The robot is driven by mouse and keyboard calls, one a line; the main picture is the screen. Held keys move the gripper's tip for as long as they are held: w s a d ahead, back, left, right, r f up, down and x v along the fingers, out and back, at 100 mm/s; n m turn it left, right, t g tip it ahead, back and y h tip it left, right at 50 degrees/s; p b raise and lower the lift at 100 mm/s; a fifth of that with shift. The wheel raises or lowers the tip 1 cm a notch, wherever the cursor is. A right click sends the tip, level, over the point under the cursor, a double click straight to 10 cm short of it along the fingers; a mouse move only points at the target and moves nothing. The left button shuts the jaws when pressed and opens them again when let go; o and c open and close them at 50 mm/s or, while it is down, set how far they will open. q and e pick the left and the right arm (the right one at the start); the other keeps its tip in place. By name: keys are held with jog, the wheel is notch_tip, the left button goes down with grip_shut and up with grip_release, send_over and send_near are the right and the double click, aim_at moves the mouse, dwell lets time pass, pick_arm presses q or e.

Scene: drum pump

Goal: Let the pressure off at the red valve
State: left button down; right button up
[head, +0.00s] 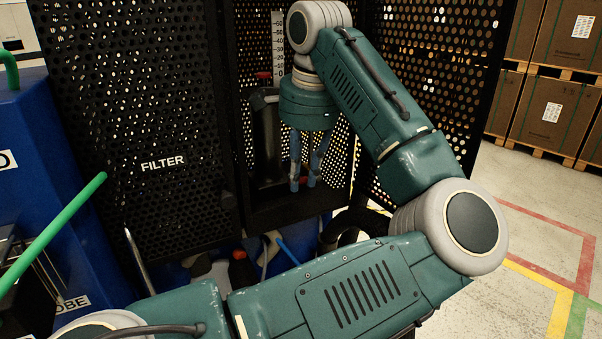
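My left gripper (303,183) hangs down at the end of my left arm, inside the dark perforated cabinet. Its two blue-tipped fingers slant in towards each other, with a small gap between the tips. A small red part, apparently the red valve (304,179), shows in that gap, and the fingers seem closed on it. Most of it is hidden by the fingertips. My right gripper is out of view.
A perforated panel marked FILTER (162,163) stands left of the opening, and another perforated panel (437,60) stands at the right. A blue drum (35,150) and a green hose (55,230) are at far left. Boxes on pallets (565,50) stand back right.

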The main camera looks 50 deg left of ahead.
pick_arm(q)
jog(key=shift+w+r+g+p, duration=0.15)
jog(key=shift+r+g+p, duration=0.1)
jog(key=shift+g+p, duration=0.45)
jog(key=c, duration=1.5)
grip_release()
jog(key=shift+c, duration=0.2)
